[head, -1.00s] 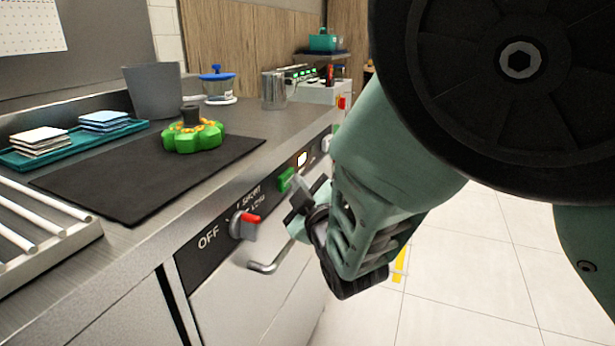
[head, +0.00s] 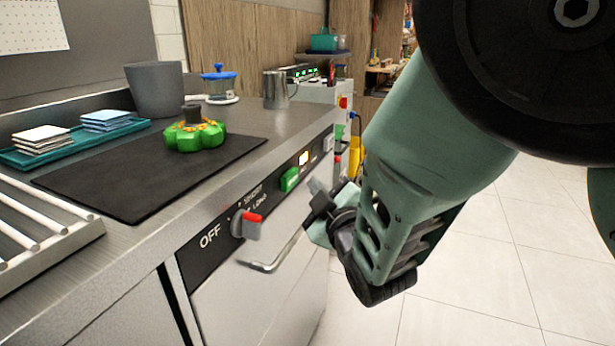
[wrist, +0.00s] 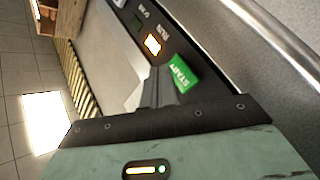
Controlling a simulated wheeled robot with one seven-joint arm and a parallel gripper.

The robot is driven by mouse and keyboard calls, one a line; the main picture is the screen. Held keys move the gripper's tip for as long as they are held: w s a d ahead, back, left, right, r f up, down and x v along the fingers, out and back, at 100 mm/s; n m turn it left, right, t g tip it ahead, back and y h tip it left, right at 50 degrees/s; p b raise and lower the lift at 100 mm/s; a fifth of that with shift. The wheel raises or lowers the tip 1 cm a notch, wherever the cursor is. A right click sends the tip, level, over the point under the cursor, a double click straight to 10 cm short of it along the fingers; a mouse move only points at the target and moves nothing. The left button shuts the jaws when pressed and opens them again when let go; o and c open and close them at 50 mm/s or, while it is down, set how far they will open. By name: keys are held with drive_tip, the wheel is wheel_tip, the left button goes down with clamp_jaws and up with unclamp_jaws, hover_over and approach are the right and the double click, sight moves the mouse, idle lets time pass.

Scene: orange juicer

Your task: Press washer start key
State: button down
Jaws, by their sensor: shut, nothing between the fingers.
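The green start key (head: 289,179) sits on the washer's dark front panel (head: 210,262), right of the dial. In the wrist view the key (wrist: 183,73) reads START and is seen close up. My gripper (head: 316,189) is shut and empty, in front of the panel just right of the key in the head view. In the wrist view its fingertips (wrist: 160,92) appear just beside and below the key. A gap shows between fingertips and key in the head view. The dial (head: 246,224) with a red pointer is set near LONG. A lit indicator (head: 303,158) glows right of the key.
On the counter are a black mat (head: 110,185), a green juicer-like piece (head: 195,136), a grey bin (head: 154,90) and a metal mug (head: 275,90). Open floor lies to the right.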

drive_tip(key=shift+s+d, duration=0.3)
drive_tip(key=shift+d, duration=0.55)
drive_tip(key=shift+s+d, duration=0.3)
drive_tip(key=shift+d, duration=0.5)
drive_tip(key=s+d+f+m+g+h, duration=0.3)
drive_tip(key=s+f+m+g, duration=0.35)
drive_tip(key=s+g, duration=0.25)
drive_tip(key=s+d+g+h, duration=0.2)
drive_tip(key=s+d+g, duration=0.25)
drive_tip(key=s, duration=0.55)
drive_tip(key=s+d+g+h, duration=0.2)
drive_tip(key=s+d+g, duration=0.25)
drive_tip(key=s, duration=0.45)
wheel_tip(320, 180, up, 27)
drive_tip(key=p, duration=2.5)
drive_tip(key=shift+s+t+p, duration=0.35)
drive_tip(key=shift+s+t, duration=0.05)
